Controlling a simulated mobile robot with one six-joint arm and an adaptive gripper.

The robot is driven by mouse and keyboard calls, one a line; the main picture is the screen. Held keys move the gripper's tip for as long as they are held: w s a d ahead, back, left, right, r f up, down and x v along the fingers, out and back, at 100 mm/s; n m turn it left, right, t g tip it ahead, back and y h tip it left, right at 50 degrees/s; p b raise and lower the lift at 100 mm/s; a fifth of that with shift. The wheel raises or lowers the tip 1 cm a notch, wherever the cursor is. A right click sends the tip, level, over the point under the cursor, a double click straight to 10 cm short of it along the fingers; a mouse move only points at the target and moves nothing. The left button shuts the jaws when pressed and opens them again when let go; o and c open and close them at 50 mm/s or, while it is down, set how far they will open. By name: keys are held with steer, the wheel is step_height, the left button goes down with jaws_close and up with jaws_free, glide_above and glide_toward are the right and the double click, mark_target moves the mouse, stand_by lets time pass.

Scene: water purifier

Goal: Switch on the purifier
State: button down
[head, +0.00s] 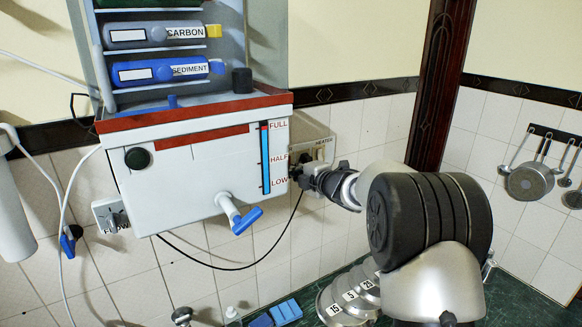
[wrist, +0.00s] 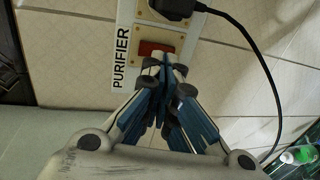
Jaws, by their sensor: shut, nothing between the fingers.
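The purifier (head: 190,180) is a white wall-mounted box with red trim, a blue tap and a level gauge, in the head view. In the wrist view, a socket plate (wrist: 126,76) labelled PURIFIER carries a red rocker switch (wrist: 152,48) and a black plug (wrist: 172,9). My gripper (wrist: 167,62) is shut and empty, with its tips at the near edge of the red switch. I cannot tell whether they touch it. In the head view my gripper (head: 308,182) is at the wall just right of the purifier box and hides the switch.
A black cord (wrist: 268,75) runs down from the plug. Blue blocks (head: 286,312) and numbered round metal pieces (head: 345,298) are below. Pans (head: 531,181) hang at right.

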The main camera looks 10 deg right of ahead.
steer(key=shift+x, duration=0.9)
steer(key=shift+f, duration=0.1)
